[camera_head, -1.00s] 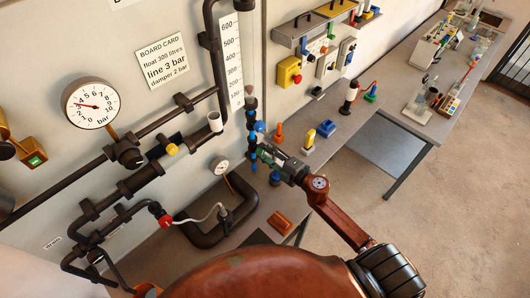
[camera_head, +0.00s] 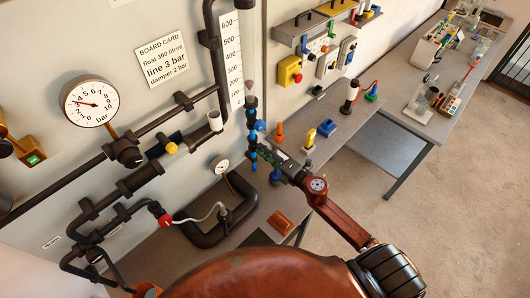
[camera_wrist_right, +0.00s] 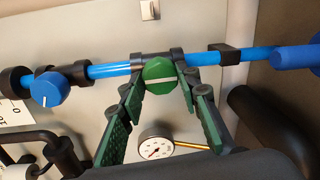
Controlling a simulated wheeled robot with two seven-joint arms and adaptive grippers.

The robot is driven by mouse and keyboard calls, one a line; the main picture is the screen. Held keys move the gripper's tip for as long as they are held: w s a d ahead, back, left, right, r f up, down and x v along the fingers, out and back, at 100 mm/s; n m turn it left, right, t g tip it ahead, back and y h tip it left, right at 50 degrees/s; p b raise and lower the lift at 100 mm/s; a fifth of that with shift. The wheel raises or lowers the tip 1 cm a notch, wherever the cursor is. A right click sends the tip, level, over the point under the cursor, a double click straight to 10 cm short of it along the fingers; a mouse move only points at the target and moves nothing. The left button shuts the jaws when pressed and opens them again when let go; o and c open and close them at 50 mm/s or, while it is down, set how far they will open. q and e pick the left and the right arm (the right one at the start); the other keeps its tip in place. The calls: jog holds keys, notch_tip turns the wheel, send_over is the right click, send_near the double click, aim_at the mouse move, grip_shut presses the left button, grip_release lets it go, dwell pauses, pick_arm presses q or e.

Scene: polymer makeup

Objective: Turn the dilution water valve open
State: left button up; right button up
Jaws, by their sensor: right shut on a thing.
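In the right wrist view, a green knob (camera_wrist_right: 158,74) with a white line sits on a blue pipe (camera_wrist_right: 110,71). The line lies roughly along the pipe. My right gripper (camera_wrist_right: 160,88) has its green fingers on both sides of this knob and is shut on it. In the head view my right gripper (camera_head: 259,152) is at the upright blue pipe (camera_head: 252,128), where it hides the green knob. A blue knob (camera_wrist_right: 49,89) with a white line across the pipe is further left in the wrist view. My left gripper is not in view.
A large pressure gauge (camera_head: 91,102) and dark pipes cover the board on the left. A small gauge (camera_wrist_right: 155,144) is close below my right fingers. A red knob (camera_head: 165,221) is lower left.

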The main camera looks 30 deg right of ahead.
jog(key=o, duration=1.2)
jog(key=shift+c, duration=0.2)
jog(key=v, duration=1.2)
